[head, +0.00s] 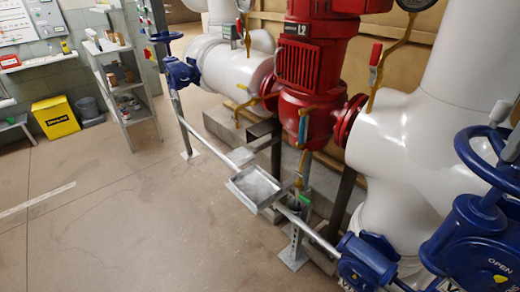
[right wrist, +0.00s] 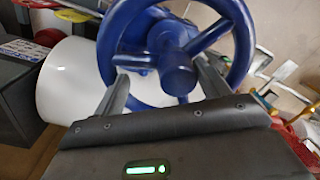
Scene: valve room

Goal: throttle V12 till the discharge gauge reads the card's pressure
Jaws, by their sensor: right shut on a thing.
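A large blue valve (head: 475,240) stands at the right edge of the head view, with "OPEN" lettered on its body and its tag cut off, so I cannot read whether it is V12. Its blue handwheel (head: 466,155) is partly hidden by my right gripper (head: 503,118). In the right wrist view the handwheel (right wrist: 178,72) fills the upper middle. My right gripper (right wrist: 167,80) is shut on it, its fingers on either side of the hub and spokes. A round gauge (head: 415,3) is cut by the top edge and its reading does not show. My left gripper is out of view.
A red pump (head: 312,60) joins white pipes (head: 400,140). A grey rail with a tray (head: 256,187) runs along the front. A second blue valve (head: 365,262) sits low right. A shelf (head: 125,85) and yellow bin (head: 55,117) stand left. The left floor is clear.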

